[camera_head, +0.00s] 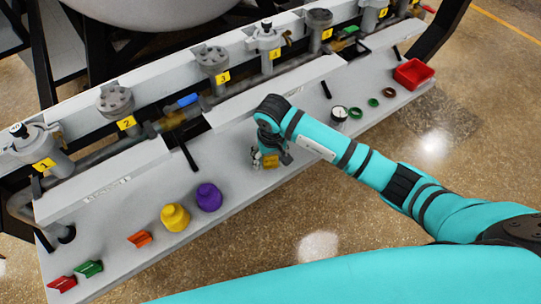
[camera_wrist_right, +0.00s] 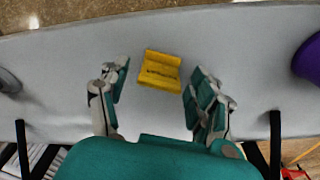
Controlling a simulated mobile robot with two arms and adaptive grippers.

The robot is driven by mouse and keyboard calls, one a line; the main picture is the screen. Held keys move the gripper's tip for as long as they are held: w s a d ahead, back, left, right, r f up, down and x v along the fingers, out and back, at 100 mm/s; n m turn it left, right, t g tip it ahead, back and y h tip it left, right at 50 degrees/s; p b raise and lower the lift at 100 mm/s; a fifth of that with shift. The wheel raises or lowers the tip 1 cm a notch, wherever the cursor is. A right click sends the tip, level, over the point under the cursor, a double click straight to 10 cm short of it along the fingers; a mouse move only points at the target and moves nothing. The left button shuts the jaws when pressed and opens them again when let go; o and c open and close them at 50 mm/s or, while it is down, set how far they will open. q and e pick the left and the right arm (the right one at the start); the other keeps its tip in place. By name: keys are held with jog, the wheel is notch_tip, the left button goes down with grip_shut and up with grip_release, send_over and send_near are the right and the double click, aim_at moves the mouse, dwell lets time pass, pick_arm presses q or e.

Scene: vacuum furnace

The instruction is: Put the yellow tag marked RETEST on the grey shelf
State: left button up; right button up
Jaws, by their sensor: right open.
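The yellow tag (camera_wrist_right: 160,69) lies on the light grey surface (camera_wrist_right: 70,70), with dark lettering too blurred to read. In the wrist view it sits between and slightly beyond the tips of my right gripper (camera_wrist_right: 158,84), which is open with a finger on either side. In the head view my right gripper (camera_head: 265,161) is low over the surface, and part of the yellow tag (camera_head: 271,161) shows beneath it. The long grey shelf (camera_head: 110,237) runs in front of the valve row and carries several small items. My left gripper is not in view.
A yellow knob-shaped piece (camera_head: 174,217) and a purple one (camera_head: 209,197) stand to the left. Orange, green and red clips lie farther left. A gauge (camera_head: 340,114), small rings and a red tray (camera_head: 413,74) are to the right. Numbered valves (camera_head: 213,60) line the back.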

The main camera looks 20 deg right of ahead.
notch_tip(320, 180, up, 12)
jog(key=s+b, duration=0.1)
jog(key=shift+s, duration=0.2)
